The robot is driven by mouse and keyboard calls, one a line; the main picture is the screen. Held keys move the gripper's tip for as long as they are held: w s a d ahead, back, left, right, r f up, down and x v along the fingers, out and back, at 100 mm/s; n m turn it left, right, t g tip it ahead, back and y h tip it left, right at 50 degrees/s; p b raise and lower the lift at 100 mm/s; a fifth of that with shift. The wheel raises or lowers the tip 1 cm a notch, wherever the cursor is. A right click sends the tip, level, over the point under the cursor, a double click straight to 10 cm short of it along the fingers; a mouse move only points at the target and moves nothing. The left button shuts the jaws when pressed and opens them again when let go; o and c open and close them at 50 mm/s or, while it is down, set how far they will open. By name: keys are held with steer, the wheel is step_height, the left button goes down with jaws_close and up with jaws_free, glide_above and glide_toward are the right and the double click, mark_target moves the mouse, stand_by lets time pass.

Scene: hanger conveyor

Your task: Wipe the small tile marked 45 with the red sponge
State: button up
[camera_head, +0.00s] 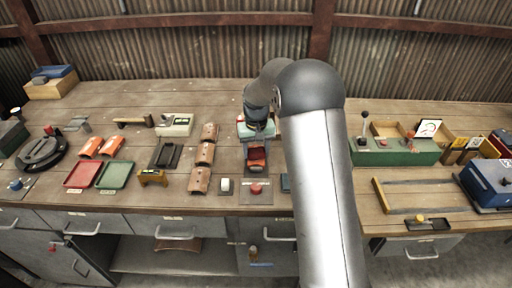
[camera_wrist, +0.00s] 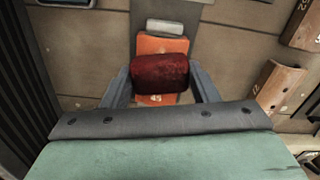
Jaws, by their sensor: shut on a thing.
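My gripper (camera_wrist: 160,82) is shut on the red sponge (camera_wrist: 160,73), with one grey finger on each side of it. In the head view the dark red sponge (camera_head: 257,154) shows under my wrist, in the middle of the bench. An orange tile (camera_wrist: 162,45) lies below the sponge in the wrist view and sticks out above and below it. Pale marks show on its near part, but I cannot read a number. The sponge hides the tile's middle. I cannot tell whether the sponge touches the tile.
A pale block (camera_wrist: 180,26) lies at the orange tile's far end. Brown curved tiles (camera_head: 204,154) stand in a column to the left. A red button (camera_head: 256,188) is in front, near the bench edge. A green box (camera_head: 395,152) stands to the right, beyond my arm.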

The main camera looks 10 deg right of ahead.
steer(key=s, duration=0.1)
steer(key=s+b, duration=0.1)
steer(key=s, duration=0.1)
steer(key=shift+s+a+f, duration=0.1)
steer(key=shift+a, duration=0.25)
step_height(320, 180, up, 8)
steer(key=p, duration=0.5)
